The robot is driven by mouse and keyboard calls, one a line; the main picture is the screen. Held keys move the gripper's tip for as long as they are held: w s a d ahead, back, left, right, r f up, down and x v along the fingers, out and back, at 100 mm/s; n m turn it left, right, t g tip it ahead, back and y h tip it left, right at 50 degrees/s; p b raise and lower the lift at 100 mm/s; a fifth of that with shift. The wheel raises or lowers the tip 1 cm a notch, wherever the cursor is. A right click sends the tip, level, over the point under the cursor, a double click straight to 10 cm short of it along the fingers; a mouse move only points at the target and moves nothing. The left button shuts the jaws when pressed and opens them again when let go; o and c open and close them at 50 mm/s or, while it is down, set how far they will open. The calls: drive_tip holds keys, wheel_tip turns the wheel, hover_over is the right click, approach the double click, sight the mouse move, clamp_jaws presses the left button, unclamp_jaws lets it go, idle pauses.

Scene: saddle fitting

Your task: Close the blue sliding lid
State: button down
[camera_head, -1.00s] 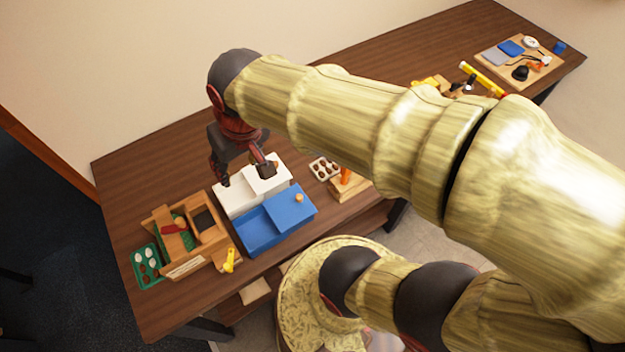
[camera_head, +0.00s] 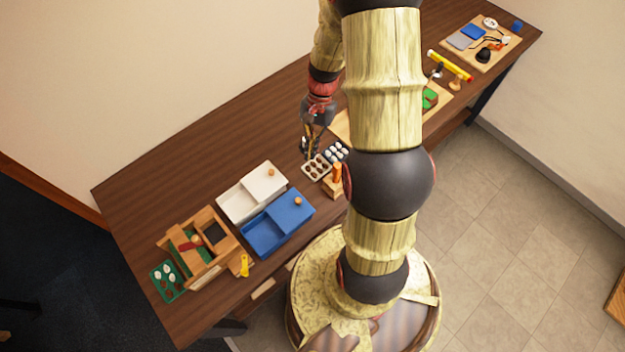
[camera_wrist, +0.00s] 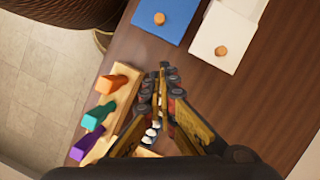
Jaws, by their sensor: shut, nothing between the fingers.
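The blue box (camera_head: 260,240) stands on the table with its blue sliding lid (camera_head: 289,213) over the right part and the left part uncovered. The lid has a round wooden knob (camera_head: 298,201). In the wrist view the blue lid (camera_wrist: 172,14) shows at the top, cut by the frame edge, with its knob (camera_wrist: 159,18). My gripper (camera_head: 307,149) is to the right of and behind the blue box, apart from it. In the wrist view my gripper (camera_wrist: 163,68) has its fingertips together and holds nothing.
A white box (camera_head: 236,205) with a partly open white lid (camera_head: 264,183) stands right behind the blue one. A wooden block with coloured pegs (camera_wrist: 110,100) and small trays of egg-like pieces (camera_head: 316,167) are near my gripper. A wooden box (camera_head: 207,268) stands left.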

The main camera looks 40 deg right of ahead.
sight(277, 216)
drive_tip(key=x, duration=1.1)
drive_tip(key=shift+s+d+r, duration=0.1)
drive_tip(key=shift+s, duration=0.1)
drive_tip(key=a, duration=0.1)
drive_tip(key=s+a, duration=0.1)
drive_tip(key=a, duration=0.1)
drive_tip(key=shift+s+a, duration=0.1)
drive_tip(key=shift+s, duration=0.2)
drive_tip(key=a+b, duration=0.1)
drive_tip(key=a, duration=1)
drive_tip(key=shift+s, duration=0.15)
drive_tip(key=shift+r, duration=0.1)
